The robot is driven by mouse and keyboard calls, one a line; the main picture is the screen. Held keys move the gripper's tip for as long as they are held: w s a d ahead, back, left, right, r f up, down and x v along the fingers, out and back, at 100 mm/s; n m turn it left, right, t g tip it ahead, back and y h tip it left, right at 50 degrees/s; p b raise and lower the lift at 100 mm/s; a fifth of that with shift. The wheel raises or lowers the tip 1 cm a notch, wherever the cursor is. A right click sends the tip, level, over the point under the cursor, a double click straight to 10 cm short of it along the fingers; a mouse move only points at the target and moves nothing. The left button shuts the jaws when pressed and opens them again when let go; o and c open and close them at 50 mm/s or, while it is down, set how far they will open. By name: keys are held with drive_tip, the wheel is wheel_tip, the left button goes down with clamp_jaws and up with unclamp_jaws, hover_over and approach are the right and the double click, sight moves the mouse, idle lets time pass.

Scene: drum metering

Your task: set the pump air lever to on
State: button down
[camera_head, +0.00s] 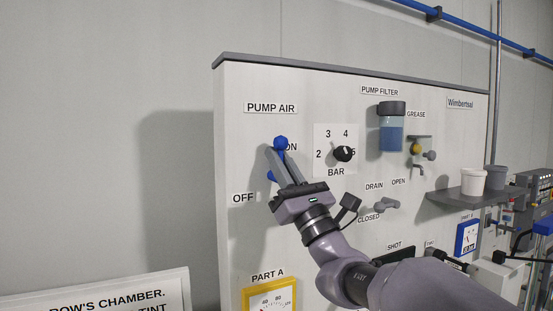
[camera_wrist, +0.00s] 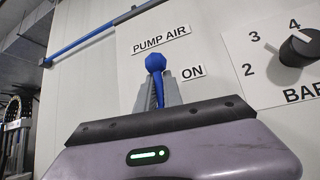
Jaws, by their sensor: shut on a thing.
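The pump air lever (camera_head: 280,142) is blue with a faceted knob at its top. It stands nearly upright on the panel under the PUMP AIR label (camera_head: 271,107). Its knob is right beside the ON label (camera_head: 291,147), and the OFF label (camera_head: 243,198) is lower left. My gripper (camera_head: 280,156) is shut on the lever, one finger on each side just below the knob. In the wrist view the knob (camera_wrist: 155,62) rises above my fingertips (camera_wrist: 156,90), left of the ON label (camera_wrist: 192,72). The fingers hide part of the lever's shaft.
The black BAR selector knob (camera_head: 343,153) is close right of my gripper. The drain handle (camera_head: 386,206), pump filter (camera_head: 391,130) and grease fitting (camera_head: 416,149) are farther right. A shelf (camera_head: 470,200) with pots juts out at right. The wall left of the panel is bare.

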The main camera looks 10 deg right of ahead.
drive_tip(key=shift+s+d+r+t, duration=0.1)
drive_tip(key=shift+s+r+t, duration=0.2)
drive_tip(key=shift+r, duration=0.3)
drive_tip(key=c, duration=1.5)
unclamp_jaws()
drive_tip(key=shift+w, duration=0.15)
drive_tip(key=shift+s+d+f, duration=0.1)
drive_tip(key=shift+s+d, duration=0.05)
drive_tip(key=shift+s, duration=0.2)
drive_tip(key=shift+w+f, duration=0.1)
drive_tip(key=shift+f, duration=0.05)
drive_tip(key=b+v, duration=0.5)
drive_tip(key=v, duration=1.2)
drive_tip(key=shift+s+b, duration=0.35)
drive_tip(key=shift+d, duration=0.1)
